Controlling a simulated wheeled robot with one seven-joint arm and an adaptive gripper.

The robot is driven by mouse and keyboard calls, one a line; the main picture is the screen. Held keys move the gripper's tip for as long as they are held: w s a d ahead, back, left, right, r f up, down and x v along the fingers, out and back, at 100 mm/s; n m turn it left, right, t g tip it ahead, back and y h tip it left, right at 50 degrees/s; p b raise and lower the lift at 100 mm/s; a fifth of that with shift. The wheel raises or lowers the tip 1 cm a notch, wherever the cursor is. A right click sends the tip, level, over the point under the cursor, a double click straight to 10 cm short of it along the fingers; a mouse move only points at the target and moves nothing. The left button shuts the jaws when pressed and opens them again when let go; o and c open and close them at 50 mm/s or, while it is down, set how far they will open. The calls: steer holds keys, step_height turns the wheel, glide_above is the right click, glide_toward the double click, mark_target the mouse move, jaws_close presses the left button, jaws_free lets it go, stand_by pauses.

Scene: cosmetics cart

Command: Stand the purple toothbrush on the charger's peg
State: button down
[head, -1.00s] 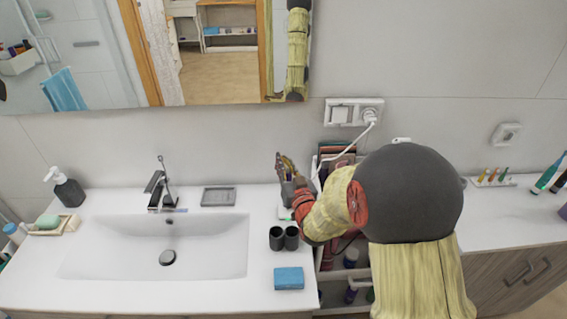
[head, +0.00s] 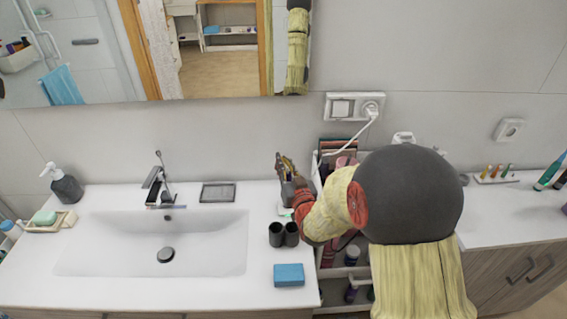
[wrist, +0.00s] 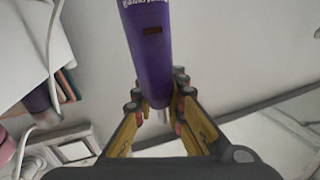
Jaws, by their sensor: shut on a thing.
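The purple toothbrush (wrist: 151,55) is between the fingers of my gripper (wrist: 159,98) in the wrist view, its thick handle running up out of the top edge. My gripper is shut on it. In the head view my gripper (head: 288,182) is over the counter strip right of the sink, and the toothbrush cannot be made out there. A small whitish-green thing (head: 284,212) shows on the counter just below my gripper; it may be part of the charger. The charger's peg is not visible, so I cannot tell how the brush stands to it.
Two dark cups (head: 284,235) and a blue sponge (head: 289,275) are in front of my gripper. A white cable (head: 357,136) hangs from the wall socket (head: 354,107) behind my arm. An open cart (head: 331,273) is at the right, partly hidden. The sink (head: 110,240) is left.

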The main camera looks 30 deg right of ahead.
steer(key=shift+f, duration=0.1)
steer(key=c, duration=1.7)
jaws_free()
steer(key=shift+c, duration=0.2)
steer(key=s+a, duration=0.1)
steer(key=s, duration=1.1)
steer(key=shift+a, duration=0.3)
steer(key=shift+w, duration=0.2)
